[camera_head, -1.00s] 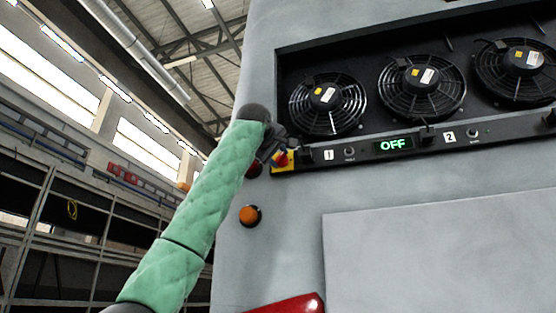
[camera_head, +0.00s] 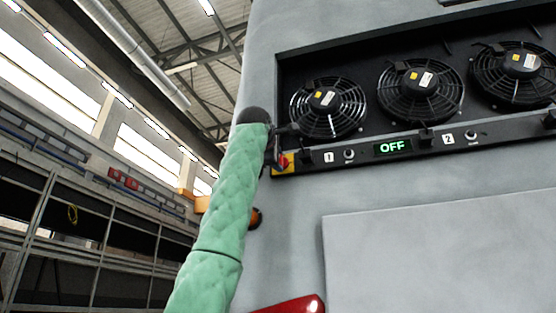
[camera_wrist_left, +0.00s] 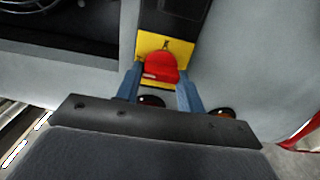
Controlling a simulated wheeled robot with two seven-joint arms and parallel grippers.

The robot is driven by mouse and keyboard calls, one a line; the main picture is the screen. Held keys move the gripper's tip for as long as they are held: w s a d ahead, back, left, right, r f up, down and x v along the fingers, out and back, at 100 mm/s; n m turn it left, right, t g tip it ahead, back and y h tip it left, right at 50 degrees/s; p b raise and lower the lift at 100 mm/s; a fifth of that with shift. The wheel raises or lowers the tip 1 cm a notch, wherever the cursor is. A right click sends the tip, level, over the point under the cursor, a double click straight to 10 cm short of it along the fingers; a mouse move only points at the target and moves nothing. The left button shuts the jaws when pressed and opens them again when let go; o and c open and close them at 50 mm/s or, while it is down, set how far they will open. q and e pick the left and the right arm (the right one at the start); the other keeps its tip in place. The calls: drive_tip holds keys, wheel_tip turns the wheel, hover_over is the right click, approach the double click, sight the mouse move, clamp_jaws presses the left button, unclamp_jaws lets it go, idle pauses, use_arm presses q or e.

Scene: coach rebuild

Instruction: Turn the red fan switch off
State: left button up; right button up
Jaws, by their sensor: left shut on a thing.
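The red fan switch (camera_head: 283,161) sits on a yellow plate at the left end of the fan panel in the head view. In the left wrist view the red switch knob (camera_wrist_left: 160,67) stands between the two blue-grey fingers of my left gripper (camera_wrist_left: 160,82), which is shut on it. In the head view my left gripper (camera_head: 279,148) is at the switch, partly hidden by my green-sleeved arm. A display (camera_head: 393,146) on the panel reads OFF in green. My right gripper is not in view.
Three round fans (camera_head: 327,105) sit in the recess above the panel, and small toggles line the panel's lip. An orange round lamp (camera_head: 257,217) is below, partly behind my arm. A red part (camera_head: 290,305) shows at the bottom edge.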

use_arm(q)
drive_tip(key=shift+f, duration=0.1)
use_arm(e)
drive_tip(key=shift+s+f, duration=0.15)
use_arm(q)
drive_tip(key=o, duration=1)
drive_tip(key=b+v, duration=0.2)
drive_tip(key=v, duration=0.5)
drive_tip(key=shift+s, duration=0.3)
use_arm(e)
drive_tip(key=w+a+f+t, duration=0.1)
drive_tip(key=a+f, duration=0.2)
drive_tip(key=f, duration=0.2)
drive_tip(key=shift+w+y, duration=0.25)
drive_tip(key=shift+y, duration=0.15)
use_arm(q)
drive_tip(key=shift+a, duration=0.15)
